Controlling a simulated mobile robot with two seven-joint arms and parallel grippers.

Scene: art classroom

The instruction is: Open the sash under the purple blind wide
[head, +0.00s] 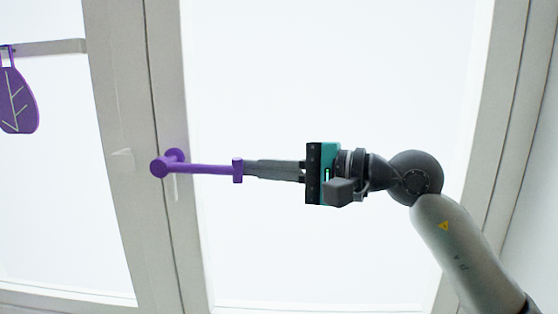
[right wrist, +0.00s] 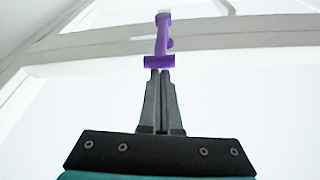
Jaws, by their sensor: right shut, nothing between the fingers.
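The window sash (head: 166,60) has a white frame around a bright pane. Its purple handle (head: 205,168) sits on the left stile and lies level, its free end pointing right. My right gripper (head: 247,169) is shut and empty, with its fingertips at the handle's free end; whether they touch it I cannot tell. In the right wrist view the handle (right wrist: 162,38) runs away straight ahead of the closed fingertips (right wrist: 160,72). Whether the sash stands slightly ajar is unclear. No purple blind shows. My left gripper is not in view.
A purple leaf-shaped piece (head: 17,102) hangs from a pale bar (head: 52,47) at the left. A small white block (head: 122,158) sticks out of the neighbouring frame (head: 115,100). A white wall (head: 535,200) is close on the right.

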